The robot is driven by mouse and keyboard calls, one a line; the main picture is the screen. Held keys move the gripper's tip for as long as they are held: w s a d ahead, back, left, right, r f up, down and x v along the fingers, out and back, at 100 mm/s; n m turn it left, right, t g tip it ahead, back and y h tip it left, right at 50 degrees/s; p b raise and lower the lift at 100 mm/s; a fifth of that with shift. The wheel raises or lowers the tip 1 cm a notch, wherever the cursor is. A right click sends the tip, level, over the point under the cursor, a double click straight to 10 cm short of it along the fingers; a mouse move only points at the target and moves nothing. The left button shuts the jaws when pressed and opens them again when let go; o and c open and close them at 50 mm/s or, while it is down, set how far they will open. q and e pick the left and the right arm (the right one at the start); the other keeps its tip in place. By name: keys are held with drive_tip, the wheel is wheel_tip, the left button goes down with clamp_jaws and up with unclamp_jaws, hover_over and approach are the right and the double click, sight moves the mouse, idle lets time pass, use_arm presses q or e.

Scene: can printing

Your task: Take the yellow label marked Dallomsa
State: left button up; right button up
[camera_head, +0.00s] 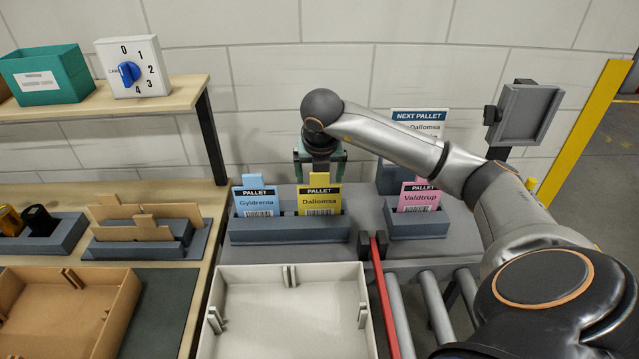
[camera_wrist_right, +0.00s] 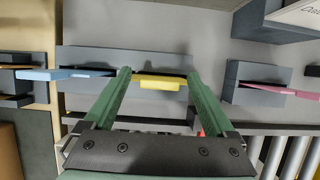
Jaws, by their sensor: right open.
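The yellow label (camera_head: 319,200), marked "Dallomsa", stands upright in the right half of a grey holder (camera_head: 290,229). My right gripper (camera_head: 320,167) is above and behind it in the head view, partly hidden by my arm. In the right wrist view the open green fingers (camera_wrist_right: 160,80) stand on either side of the yellow label's top edge (camera_wrist_right: 158,83), with gaps at both sides. I cannot tell whether they touch it. The "NEXT PALLET" sign (camera_head: 418,122) also reads Dallomsa. My left gripper is not in view.
A blue label (camera_head: 256,202), Gyldreria, shares the holder at left. A pink label (camera_head: 419,197), Valdtrup, stands in a separate holder (camera_head: 430,224) at right. A white tray (camera_head: 290,335) and a red bar (camera_head: 384,300) lie in front. A wall is close behind.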

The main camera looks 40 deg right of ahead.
clamp_jaws()
idle(0.8)
